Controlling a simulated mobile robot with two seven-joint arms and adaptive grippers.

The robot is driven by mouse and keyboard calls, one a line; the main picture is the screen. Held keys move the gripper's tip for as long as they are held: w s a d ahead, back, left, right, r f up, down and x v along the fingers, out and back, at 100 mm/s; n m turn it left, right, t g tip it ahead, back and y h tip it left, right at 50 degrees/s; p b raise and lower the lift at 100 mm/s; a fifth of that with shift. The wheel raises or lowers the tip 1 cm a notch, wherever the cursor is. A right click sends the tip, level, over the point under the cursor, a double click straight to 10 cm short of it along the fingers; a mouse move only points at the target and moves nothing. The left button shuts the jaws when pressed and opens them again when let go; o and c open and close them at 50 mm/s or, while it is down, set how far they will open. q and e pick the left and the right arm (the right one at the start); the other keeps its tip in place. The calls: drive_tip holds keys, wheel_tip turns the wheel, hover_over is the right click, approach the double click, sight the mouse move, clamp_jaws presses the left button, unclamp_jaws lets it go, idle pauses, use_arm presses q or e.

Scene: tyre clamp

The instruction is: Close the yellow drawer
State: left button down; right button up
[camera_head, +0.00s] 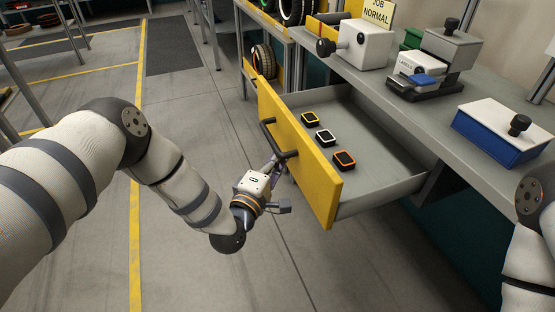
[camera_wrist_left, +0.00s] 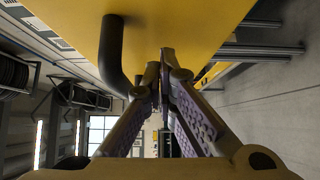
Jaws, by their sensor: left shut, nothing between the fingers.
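The yellow drawer (camera_head: 315,185) stands pulled well out from under the workbench in the head view. Its black bar handle (camera_head: 268,135) is on the yellow front. My left gripper (camera_head: 276,163) is shut and empty, in front of the yellow face, close to the handle's lower end. In the left wrist view the shut fingertips (camera_wrist_left: 166,58) are close to the yellow front (camera_wrist_left: 190,22), with the handle (camera_wrist_left: 112,55) beside them, not between them. I cannot tell whether the fingertips touch the front. My right gripper is out of view.
Three small black square pieces with yellow, white and orange rims (camera_head: 322,137) lie in the drawer. The bench top (camera_head: 400,120) holds a white block device (camera_head: 363,45), a label device (camera_head: 425,80) and a blue-and-white box (camera_head: 500,130). The floor left of the drawer is clear.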

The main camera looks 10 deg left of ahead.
use_arm(q)
drive_tip(key=shift+w+d, duration=0.1)
drive_tip(key=shift+d, duration=0.05)
drive_tip(key=w+d+b, duration=0.3)
drive_tip(key=w+d, duration=0.1)
drive_tip(key=d, duration=0.2)
drive_tip(key=w+d+b, duration=0.3)
drive_tip(key=w+d, duration=0.1)
drive_tip(key=d, duration=0.2)
drive_tip(key=w+d+b, duration=0.4)
drive_tip(key=d, duration=0.3)
drive_tip(key=shift+w+f, duration=0.3)
drive_tip(key=shift+w+d+r, duration=0.15)
drive_tip(key=shift+w+d, duration=0.25)
drive_tip(key=shift+d, duration=0.05)
drive_tip(key=shift+a+r, duration=0.1)
drive_tip(key=shift+r, duration=0.05)
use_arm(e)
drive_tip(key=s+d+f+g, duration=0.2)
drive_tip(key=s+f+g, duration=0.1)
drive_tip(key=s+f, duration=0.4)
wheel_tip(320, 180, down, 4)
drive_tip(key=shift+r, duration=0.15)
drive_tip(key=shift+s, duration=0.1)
